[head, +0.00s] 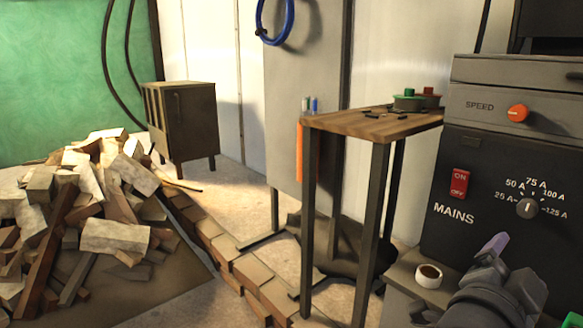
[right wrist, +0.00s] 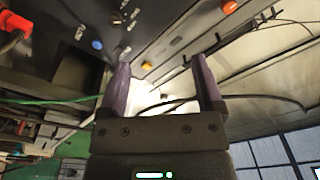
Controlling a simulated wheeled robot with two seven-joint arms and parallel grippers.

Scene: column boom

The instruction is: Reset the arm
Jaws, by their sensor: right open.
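My right gripper (head: 492,248) shows at the lower right of the head view, in front of the dark machine panel (head: 465,225). My left gripper is in neither view.
The panel has a red switch (head: 459,183), a dial (head: 527,208) and an orange knob (head: 518,113). A tape roll (head: 428,275) lies below. A wooden-topped table (head: 365,126) stands left.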

